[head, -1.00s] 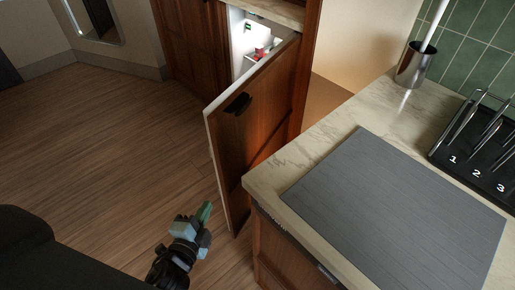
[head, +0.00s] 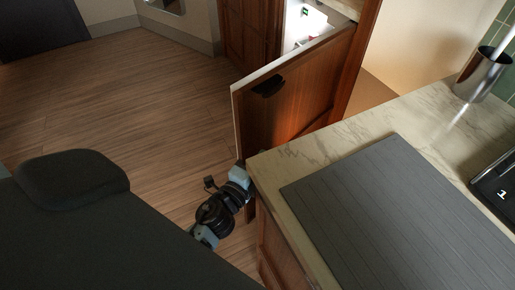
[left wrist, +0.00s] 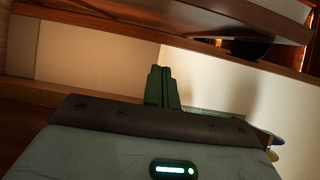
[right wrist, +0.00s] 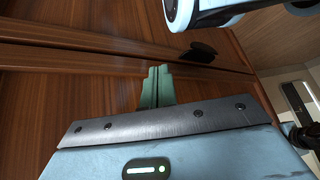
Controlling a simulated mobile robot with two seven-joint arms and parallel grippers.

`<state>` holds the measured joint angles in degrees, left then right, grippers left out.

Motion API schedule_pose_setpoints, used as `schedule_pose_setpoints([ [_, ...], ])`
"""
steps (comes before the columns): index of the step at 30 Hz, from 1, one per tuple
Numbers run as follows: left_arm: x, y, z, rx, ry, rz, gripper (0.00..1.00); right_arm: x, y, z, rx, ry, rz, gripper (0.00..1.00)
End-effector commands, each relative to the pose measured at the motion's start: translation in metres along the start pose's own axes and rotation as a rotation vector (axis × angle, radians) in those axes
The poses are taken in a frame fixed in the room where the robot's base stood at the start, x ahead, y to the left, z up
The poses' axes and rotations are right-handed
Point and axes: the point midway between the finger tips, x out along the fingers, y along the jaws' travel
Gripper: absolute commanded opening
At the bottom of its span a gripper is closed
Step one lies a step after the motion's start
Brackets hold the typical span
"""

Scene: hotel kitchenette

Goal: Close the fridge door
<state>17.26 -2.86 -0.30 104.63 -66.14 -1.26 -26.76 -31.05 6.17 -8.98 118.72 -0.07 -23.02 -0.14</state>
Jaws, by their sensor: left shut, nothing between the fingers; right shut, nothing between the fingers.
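The fridge door (head: 300,92), a wood panel with a pale edge and a black handle (head: 268,87), stands open in the head view. The lit fridge interior (head: 303,25) shows behind it. An arm, apparently my left, reaches between the door's lower part and the counter corner; its fingertips are hidden there. In the left wrist view my left gripper (left wrist: 163,86) is shut and empty, before a pale surface with wood edges. In the right wrist view my right gripper (right wrist: 156,86) is shut and empty, facing wood panels with a black handle. I cannot tell whether either gripper touches anything.
The marble counter (head: 410,112) with a grey board (head: 390,215) fills the right side, its corner close to the arm. A metal cup (head: 484,75) stands at the back. Wood floor (head: 140,95) is clear at left. A pale-blue arm link (right wrist: 215,12) crosses above my right gripper.

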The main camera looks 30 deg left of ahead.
Motion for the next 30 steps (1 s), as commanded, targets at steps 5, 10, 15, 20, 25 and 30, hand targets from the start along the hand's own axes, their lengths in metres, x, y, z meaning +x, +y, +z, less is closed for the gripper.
schedule_pose_setpoints([
  [5,0.034,-0.002,0.000,0.001,0.000,-0.003,0.00,-0.003,-0.001,-0.001,0.003,0.000,0.000,0.00],
  [10,0.064,-0.001,0.000,-0.001,-0.001,-0.002,0.00,-0.004,-0.001,0.002,0.003,-0.005,-0.001,0.00],
  [15,0.080,-0.001,0.014,0.004,-0.001,0.000,0.00,-0.005,0.000,0.001,-0.001,-0.004,-0.001,0.00],
  [20,0.084,-0.001,0.031,0.001,-0.001,0.000,0.00,-0.007,0.001,-0.001,-0.006,-0.002,-0.001,0.00],
  [25,0.086,0.000,0.038,0.000,0.000,0.001,0.00,-0.007,0.001,-0.001,-0.007,-0.003,-0.001,0.00],
  [30,0.086,0.000,0.039,0.000,0.000,0.001,0.00,-0.007,0.001,0.000,-0.007,-0.003,0.000,0.00],
])
